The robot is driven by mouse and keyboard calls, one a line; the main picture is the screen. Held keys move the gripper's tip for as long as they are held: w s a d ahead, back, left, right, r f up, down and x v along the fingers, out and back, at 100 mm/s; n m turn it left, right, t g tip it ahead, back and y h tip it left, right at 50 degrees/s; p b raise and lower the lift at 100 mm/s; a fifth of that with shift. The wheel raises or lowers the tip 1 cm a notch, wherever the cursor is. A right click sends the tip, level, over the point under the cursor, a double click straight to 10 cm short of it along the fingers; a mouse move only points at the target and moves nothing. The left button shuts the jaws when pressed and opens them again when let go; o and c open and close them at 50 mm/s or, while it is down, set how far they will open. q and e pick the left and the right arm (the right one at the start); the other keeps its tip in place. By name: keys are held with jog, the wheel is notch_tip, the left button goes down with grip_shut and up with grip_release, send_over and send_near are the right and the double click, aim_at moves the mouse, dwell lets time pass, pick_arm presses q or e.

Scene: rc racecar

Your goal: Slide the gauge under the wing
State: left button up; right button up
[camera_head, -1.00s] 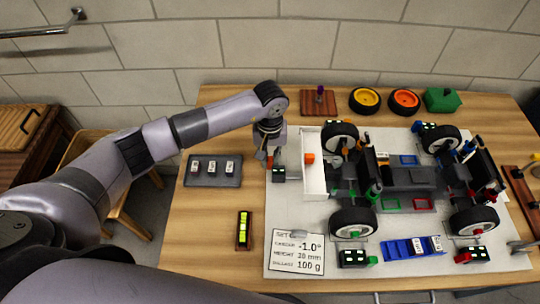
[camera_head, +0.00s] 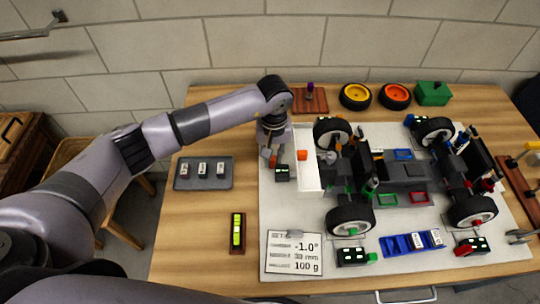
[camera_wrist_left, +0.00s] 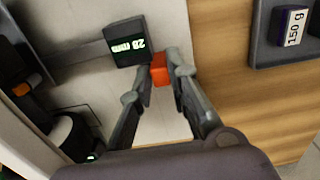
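The gauge, a small black box with a lit display (camera_head: 282,173), stands on the light setup board just left of the white wing (camera_head: 308,172) at the car's left end. In the left wrist view the gauge (camera_wrist_left: 125,47) shows its mm reading upside down, and its orange grip block (camera_wrist_left: 159,70) lies between my fingertips. My left gripper (camera_head: 270,158) is shut on that orange block; the fingertips also show in the wrist view (camera_wrist_left: 165,68). Whether any of the gauge is under the wing I cannot tell. My right gripper is not in view.
The car (camera_head: 405,178) fills the board (camera_head: 285,215). A grey tray (camera_head: 203,185) with small weights lies left of my gripper. A yellow level (camera_head: 237,232) and a setup card (camera_head: 294,253) are nearer.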

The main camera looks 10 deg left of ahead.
pick_arm(q)
jog(key=o, duration=0.4)
jog(key=shift+d, duration=0.3)
jog(key=shift+o, duration=0.2)
jog(key=shift+a, duration=0.1)
notch_tip(320, 180, up, 12)
dwell(0.5)
